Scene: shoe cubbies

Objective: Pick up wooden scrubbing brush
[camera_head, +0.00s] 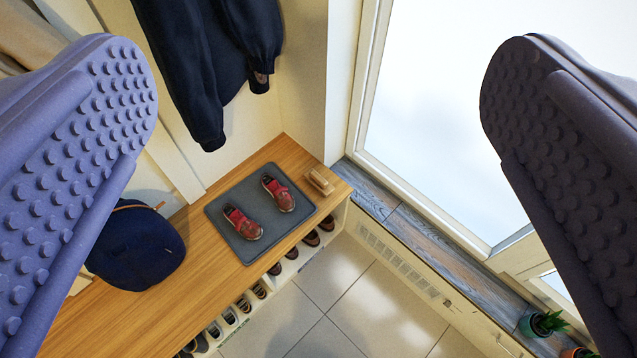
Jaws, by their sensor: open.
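The wooden scrubbing brush (320,181) is a small light-brown block. It lies on the wooden bench top (188,262), close to the bench's far right end, just right of a dark grey mat. My gripper (318,135) shows as two purple, studded fingers at the left and right edges of the view. They are wide apart with nothing between them. The brush is well beyond the fingertips, lower down, and in the gap between them as seen in the picture.
Red-brown shoes (242,223) stand on the grey mat (240,250). A navy bag or cap (135,250) sits left of it. A dark jacket (205,70) hangs above. Shoes fill cubbies under the bench. A window ledge (440,248) with potted plants (543,323) is at right. The tiled floor (330,300) is clear.

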